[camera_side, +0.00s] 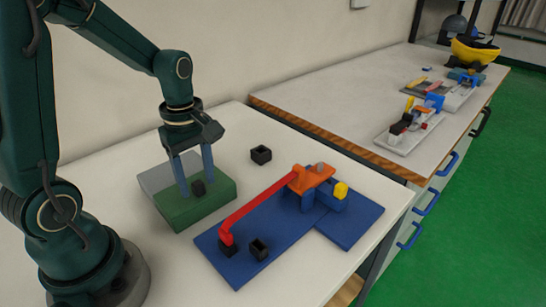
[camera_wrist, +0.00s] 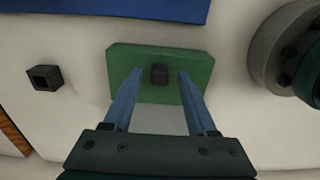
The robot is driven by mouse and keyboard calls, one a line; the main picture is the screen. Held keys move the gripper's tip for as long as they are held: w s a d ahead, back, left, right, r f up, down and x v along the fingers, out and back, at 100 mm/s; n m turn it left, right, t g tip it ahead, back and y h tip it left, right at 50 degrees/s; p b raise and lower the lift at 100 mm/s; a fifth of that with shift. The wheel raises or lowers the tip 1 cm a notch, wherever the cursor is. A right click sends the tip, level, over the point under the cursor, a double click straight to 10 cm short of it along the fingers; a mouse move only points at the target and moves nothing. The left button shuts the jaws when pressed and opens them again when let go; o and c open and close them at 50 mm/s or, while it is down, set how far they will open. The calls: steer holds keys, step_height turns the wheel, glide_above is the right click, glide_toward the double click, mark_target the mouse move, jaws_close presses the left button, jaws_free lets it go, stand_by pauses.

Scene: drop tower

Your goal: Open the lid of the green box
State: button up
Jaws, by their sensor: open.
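The green box (camera_side: 185,213) sits on the white table near my base. A small black knob (camera_side: 198,188) stands on its green top, which the wrist view also shows (camera_wrist: 125,60). A grey panel (camera_side: 155,178) adjoins the green part at the back left; I cannot tell whether it is part of the box. My gripper (camera_wrist: 160,73) points down over the green top. Its two blue fingers are open, one on each side of the knob (camera_wrist: 159,74), with a visible gap on both sides in the wrist view.
A black hollow cube (camera_side: 261,155) stands on the table behind the box. A blue base (camera_side: 285,228) to the right carries a red bar (camera_side: 260,205), an orange block (camera_side: 312,178) and another black cube (camera_side: 259,249). A second bench (camera_side: 350,95) stands beyond.

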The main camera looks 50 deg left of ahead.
jaws_close()
stand_by(1.4)
